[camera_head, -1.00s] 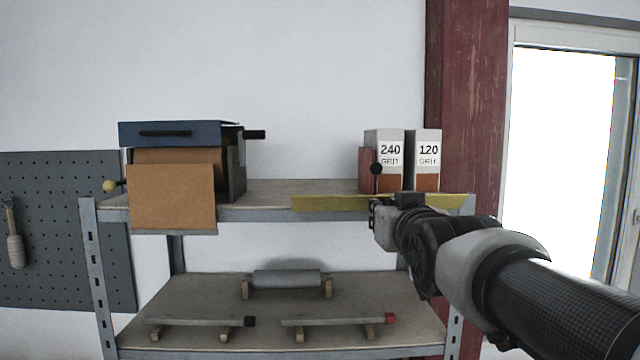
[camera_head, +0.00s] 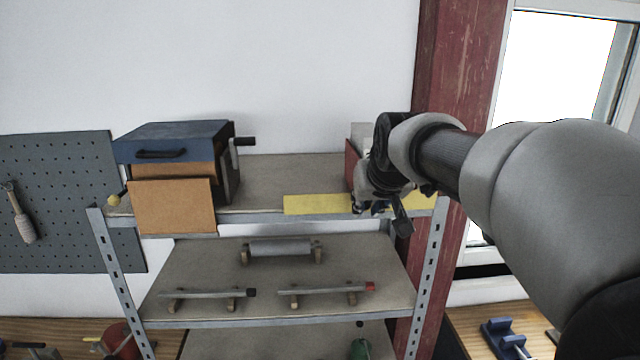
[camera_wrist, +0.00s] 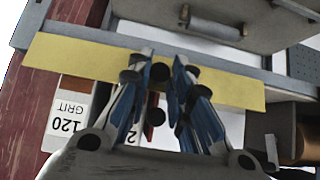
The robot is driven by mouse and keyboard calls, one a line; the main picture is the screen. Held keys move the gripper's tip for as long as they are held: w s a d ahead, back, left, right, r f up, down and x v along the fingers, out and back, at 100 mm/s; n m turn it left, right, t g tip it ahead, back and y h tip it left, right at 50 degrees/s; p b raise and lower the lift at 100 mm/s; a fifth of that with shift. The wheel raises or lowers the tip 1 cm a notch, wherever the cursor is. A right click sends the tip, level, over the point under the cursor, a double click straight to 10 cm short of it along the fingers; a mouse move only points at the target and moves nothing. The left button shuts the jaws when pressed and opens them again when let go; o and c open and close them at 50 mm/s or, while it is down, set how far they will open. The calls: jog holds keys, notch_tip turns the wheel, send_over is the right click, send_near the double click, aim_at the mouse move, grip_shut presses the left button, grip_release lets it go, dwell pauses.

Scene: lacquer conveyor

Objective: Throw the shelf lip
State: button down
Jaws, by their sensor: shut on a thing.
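The shelf lip (camera_head: 318,204) is a long yellow strip along the front edge of the upper shelf. It crosses the wrist view (camera_wrist: 75,57) as a yellow band. My gripper (camera_head: 372,207) is at the right part of the lip. It comes from above and the right, and hides part of the strip in the head view. In the wrist view the fingertips (camera_wrist: 163,70) are close together over the lip, shut on it. The exact contact is hidden by the fingers.
Behind the lip stand grit boxes (camera_wrist: 68,113), mostly hidden by my arm in the head view. A blue-topped box with an orange flap (camera_head: 172,205) is at the left. A red post (camera_head: 455,80) rises at the right. The lower shelf (camera_head: 210,262) holds a roller and two bars.

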jog(key=shift+w+r+g+p, duration=0.3)
jog(key=shift+g+p, duration=0.3)
jog(key=shift+p, duration=0.2)
jog(key=shift+f, duration=0.1)
jog(key=c, duration=1.5)
grip_release()
jog(key=v, duration=1.2)
